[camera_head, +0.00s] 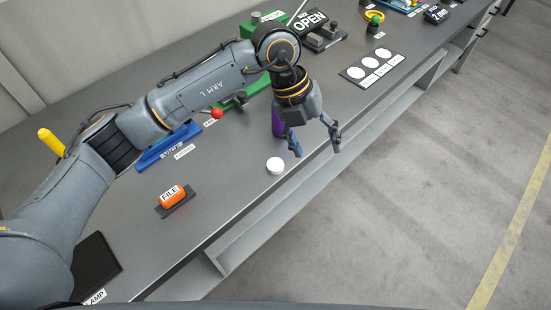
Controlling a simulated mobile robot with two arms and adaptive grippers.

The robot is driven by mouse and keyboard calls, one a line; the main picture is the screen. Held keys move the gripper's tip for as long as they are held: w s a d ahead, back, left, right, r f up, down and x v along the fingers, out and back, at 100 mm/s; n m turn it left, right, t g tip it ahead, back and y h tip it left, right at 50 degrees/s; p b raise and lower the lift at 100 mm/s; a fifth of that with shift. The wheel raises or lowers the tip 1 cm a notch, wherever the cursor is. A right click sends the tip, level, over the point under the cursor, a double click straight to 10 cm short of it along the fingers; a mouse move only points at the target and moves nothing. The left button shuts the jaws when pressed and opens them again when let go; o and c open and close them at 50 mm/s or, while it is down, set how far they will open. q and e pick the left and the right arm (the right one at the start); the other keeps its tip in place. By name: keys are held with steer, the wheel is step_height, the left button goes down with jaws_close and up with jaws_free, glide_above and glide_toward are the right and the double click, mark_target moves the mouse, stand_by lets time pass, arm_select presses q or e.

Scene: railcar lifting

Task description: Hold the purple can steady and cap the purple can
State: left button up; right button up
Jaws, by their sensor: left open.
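The purple can (278,122) stands on the grey workbench, mostly hidden behind my left gripper. A round white cap (275,166) lies on the bench near its front edge, just in front of the can. My left gripper (317,152) reaches in from the left and points down beside the can, to its right. Its two fingers are spread apart with nothing between them. I cannot tell whether a finger touches the can. My right gripper is not in view.
Bench is clear around the cap.

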arm_select(q)
steer(key=w+a+n+t+y, duration=0.1)
steer(key=w+a+y, duration=0.3)
steer(key=a, duration=0.4)
steer(key=shift+w+r+n+t, duration=0.3)
steer(key=shift+w+r+t, duration=0.1)
steer(key=shift+w, duration=0.45)
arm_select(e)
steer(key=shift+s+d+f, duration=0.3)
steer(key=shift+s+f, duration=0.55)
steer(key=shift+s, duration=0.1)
arm_select(q)
steer(key=shift+f, duration=0.1)
steer(key=p, duration=0.2)
glide_above(276, 161)
step_height(276, 161, down, 8)
steer(key=shift+r, duration=0.2)
steer(key=shift+f, duration=0.5)
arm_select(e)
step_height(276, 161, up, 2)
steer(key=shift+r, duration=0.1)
